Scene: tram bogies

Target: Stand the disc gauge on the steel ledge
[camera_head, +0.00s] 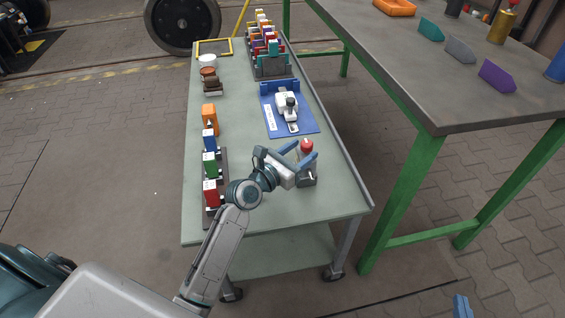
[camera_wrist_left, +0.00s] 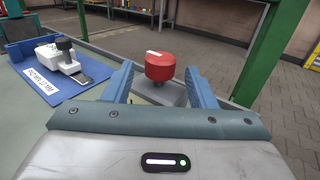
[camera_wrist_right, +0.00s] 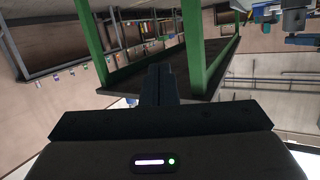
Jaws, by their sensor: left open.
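A white gauge-like tool with a dark knob (camera_head: 287,104) lies on a blue mat on the cart; I take it for the disc gauge but am not sure. It also shows in the left wrist view (camera_wrist_left: 62,58). My left gripper (camera_head: 306,149) is open, its blue fingers on either side of a red round-topped piece (camera_wrist_left: 160,66) on a grey block (camera_wrist_left: 158,93); contact cannot be told. My right gripper (camera_wrist_right: 161,82) has its fingers together and looks empty; only a tip (camera_head: 461,305) shows in the head view. I cannot tell which surface is the steel ledge.
The blue mat (camera_head: 303,125) lies on the grey-green cart (camera_head: 260,215), which has a raised right edge. Red, green, blue and orange blocks (camera_head: 210,165) line its left side. A rack of coloured pieces (camera_head: 268,66) stands at the far end. A green-legged bench (camera_head: 430,85) stands right.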

